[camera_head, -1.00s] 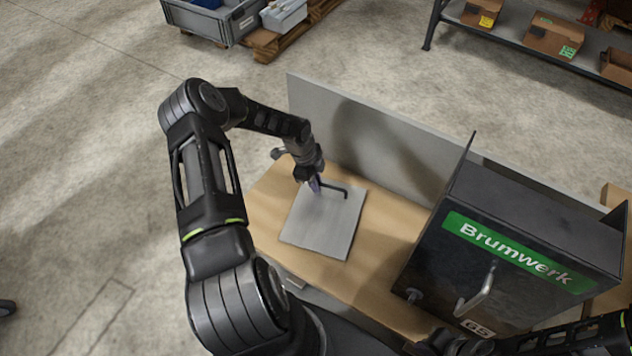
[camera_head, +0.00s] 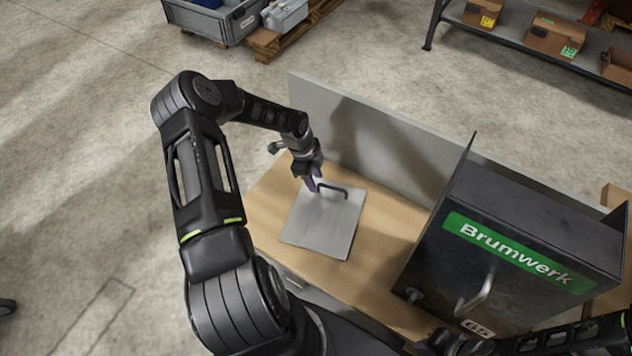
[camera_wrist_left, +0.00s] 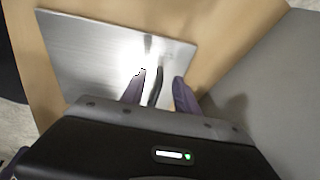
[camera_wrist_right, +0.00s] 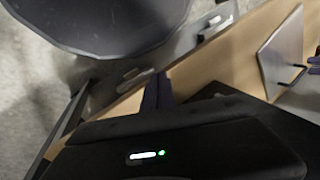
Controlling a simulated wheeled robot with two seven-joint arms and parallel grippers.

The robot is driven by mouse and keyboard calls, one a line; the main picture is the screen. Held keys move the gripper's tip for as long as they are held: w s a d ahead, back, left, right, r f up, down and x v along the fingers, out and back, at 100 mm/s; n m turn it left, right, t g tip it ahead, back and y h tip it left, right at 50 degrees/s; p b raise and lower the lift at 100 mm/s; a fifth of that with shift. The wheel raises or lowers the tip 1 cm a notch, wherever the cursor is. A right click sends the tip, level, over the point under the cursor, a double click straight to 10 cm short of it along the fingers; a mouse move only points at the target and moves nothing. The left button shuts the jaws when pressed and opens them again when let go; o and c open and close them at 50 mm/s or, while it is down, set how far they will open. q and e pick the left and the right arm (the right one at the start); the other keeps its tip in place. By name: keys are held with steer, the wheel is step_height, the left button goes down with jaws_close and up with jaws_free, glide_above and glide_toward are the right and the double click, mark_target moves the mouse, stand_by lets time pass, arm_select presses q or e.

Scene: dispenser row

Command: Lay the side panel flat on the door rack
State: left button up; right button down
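The side panel (camera_head: 322,227) is a thin grey metal sheet with a black bar handle (camera_head: 335,188) near its far edge. It lies flat on a wood-topped surface (camera_head: 383,245), which seems to be the door rack. My left gripper (camera_head: 314,185) is over the handle's left end. In the left wrist view, its purple fingers (camera_wrist_left: 160,88) are apart with the handle (camera_wrist_left: 154,88) between them, a gap showing on both sides. The panel (camera_wrist_left: 100,55) also shows there. My right gripper (camera_wrist_right: 157,92) has its fingers together and looks empty; the panel (camera_wrist_right: 283,52) is well away from it.
A dark cabinet (camera_head: 500,285) marked Brumwerk, with a handle on its front, stands right of the panel. A grey upright board (camera_head: 370,140) runs along the back of the wood. Bins and a shelf with cartons (camera_head: 552,38) are farther off. Bare wood lies between panel and cabinet.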

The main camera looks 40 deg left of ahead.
arm_select(q)
steer(key=v, duration=0.5)
steer(key=shift+r, duration=0.2)
stand_by(0.3)
